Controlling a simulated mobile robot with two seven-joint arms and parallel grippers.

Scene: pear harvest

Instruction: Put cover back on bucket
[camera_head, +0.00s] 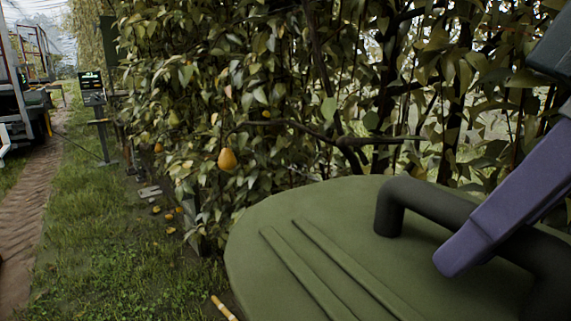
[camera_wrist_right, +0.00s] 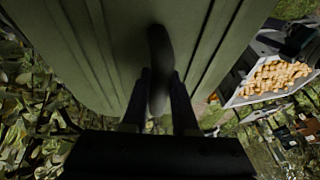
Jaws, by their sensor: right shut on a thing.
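The green cover (camera_head: 300,225) is a large lid with raised ribs and a dark arched handle (camera_head: 395,205). It fills the lower right of the head view, close to me. My right gripper (camera_head: 455,255) reaches in from the right, and its purple finger lies against the handle. In the right wrist view the two fingers of my right gripper (camera_wrist_right: 159,100) are shut on the handle, with the ribbed cover (camera_wrist_right: 90,50) behind it. I cannot make out the bucket for certain in either view. My left gripper is not in view.
Leafy pear trees (camera_head: 265,90) stand just behind the cover, with a yellow pear (camera_head: 227,160) hanging. Fallen pears (camera_head: 170,217) lie on grass. A vehicle (camera_head: 30,85) stands at the left beside a dirt track. A pale container (camera_wrist_right: 236,99) of yellow-brown fruit shows in the wrist view.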

